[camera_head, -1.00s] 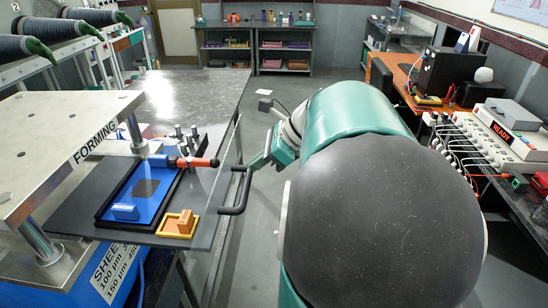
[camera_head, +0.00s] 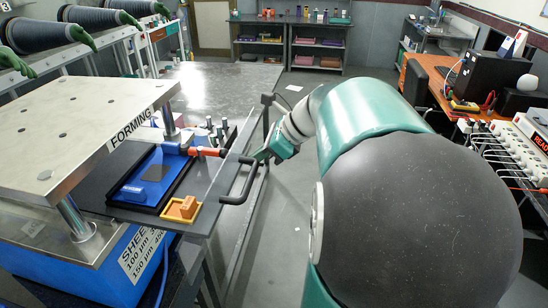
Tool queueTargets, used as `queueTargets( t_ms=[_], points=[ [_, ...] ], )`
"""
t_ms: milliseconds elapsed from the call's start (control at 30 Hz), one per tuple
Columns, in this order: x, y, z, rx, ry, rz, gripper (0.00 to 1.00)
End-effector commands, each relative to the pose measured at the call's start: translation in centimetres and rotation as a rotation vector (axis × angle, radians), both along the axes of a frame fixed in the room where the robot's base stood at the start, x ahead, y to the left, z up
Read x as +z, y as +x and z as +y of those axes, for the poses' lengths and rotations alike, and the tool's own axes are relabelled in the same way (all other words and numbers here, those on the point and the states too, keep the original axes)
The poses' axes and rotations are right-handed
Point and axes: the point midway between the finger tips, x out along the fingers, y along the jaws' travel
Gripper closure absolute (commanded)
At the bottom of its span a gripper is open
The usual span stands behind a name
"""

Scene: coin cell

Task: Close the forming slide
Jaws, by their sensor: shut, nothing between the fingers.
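The forming slide (camera_head: 213,206) is a dark flat plate sticking out partway from under the press labelled FORMING (camera_head: 70,115). It carries a blue tray (camera_head: 130,193) with a dark square sheet, and a small orange tray (camera_head: 180,209) near its outer edge. A black bar handle (camera_head: 247,185) stands out on the slide's right side. My gripper (camera_head: 260,157) is shut and empty, at the outer side of the handle near its far end. Contact between them cannot be made out clearly. My large arm links hide the floor on the right.
A red-and-black tool (camera_head: 207,152) lies by the tray's far end. Several small posts (camera_head: 213,128) stand behind the slide. A grey metal bench (camera_head: 225,85) runs behind. A bench with electronics (camera_head: 500,150) is at right.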

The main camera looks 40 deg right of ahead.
Motion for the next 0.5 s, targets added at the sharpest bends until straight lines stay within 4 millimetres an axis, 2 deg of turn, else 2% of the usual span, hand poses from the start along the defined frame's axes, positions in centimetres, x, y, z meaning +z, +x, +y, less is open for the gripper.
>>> queueTargets(
  t_ms=[200, 500],
  points=[
    [0.0, 4.6, 3.7, 0.009, -0.001, 0.000, 1.00],
    [0.0, 10.5, 8.2, 0.006, 0.000, 0.000, 1.00]
  ],
)
